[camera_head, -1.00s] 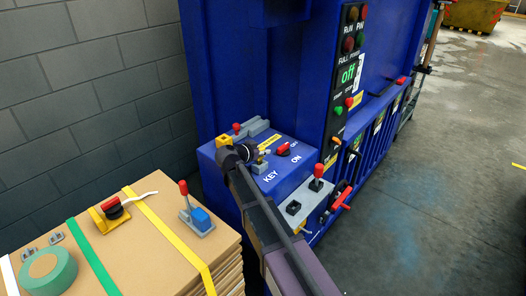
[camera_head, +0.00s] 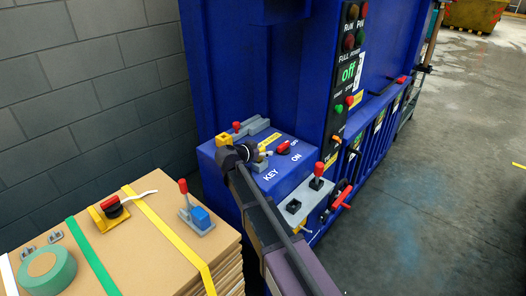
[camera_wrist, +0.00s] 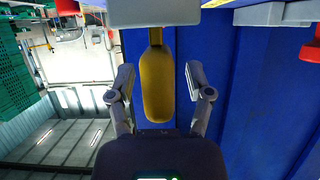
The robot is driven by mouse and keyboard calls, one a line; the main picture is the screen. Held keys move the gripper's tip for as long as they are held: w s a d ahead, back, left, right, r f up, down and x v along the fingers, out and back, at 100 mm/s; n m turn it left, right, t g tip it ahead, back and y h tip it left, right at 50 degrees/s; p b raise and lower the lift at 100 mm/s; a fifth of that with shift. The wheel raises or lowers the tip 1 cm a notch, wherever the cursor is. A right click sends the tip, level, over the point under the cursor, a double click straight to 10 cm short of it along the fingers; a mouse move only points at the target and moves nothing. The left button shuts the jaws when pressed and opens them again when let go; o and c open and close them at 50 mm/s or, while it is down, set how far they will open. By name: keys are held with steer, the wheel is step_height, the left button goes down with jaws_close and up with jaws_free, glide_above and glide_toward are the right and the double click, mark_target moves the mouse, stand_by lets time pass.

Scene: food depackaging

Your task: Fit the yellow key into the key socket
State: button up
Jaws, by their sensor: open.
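In the wrist view, the yellow key (camera_wrist: 156,85) shows as a long rounded yellow body between the two fingers of my gripper (camera_wrist: 163,92). A gap shows on each side of it. Its narrow upper end meets a light grey block (camera_wrist: 155,12); I cannot tell whether it is seated in a socket there. In the head view, my gripper (camera_head: 252,155) is over the blue box (camera_head: 290,180) marked KEY and ON. The gripper and wrist hide part of the box top, and the key socket is not clearly visible.
A red-handled switch (camera_head: 284,147) and a yellow block (camera_head: 224,139) are close to my gripper. A red-topped lever (camera_head: 317,173) stands at the front. The blue machine (camera_head: 290,70) rises behind. A cardboard stack (camera_head: 150,245) with tape and switches is at left.

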steer(key=shift+r, duration=0.2)
step_height(320, 180, up, 10)
steer(key=p, duration=1)
steer(key=shift+a+f, duration=0.1)
stand_by(0.8)
steer(key=s+d+f+n+g+y+b, duration=0.1)
steer(key=s+d+f+g, duration=0.2)
steer(key=s+d+f, duration=0.35)
steer(key=s+d+f+n+g+y+b, duration=0.1)
steer(key=s+d+f+g, duration=0.25)
steer(key=d, duration=0.65)
steer(key=s+d+f+n+g+y+b, duration=0.1)
steer(key=s+d+f+n+g+y, duration=0.1)
steer(key=s, duration=0.6)
steer(key=s+d+f+n+g+y+b, duration=0.1)
steer(key=s+d+f+n+g+y, duration=0.1)
steer(key=s, duration=0.7)
step_height(320, 180, down, 2)
steer(key=d+n+y, duration=0.1)
steer(key=d+y, duration=0.1)
steer(key=shift+d+f+b, duration=0.2)
steer(key=shift+d+b, duration=0.1)
steer(key=shift+b, duration=0.05)
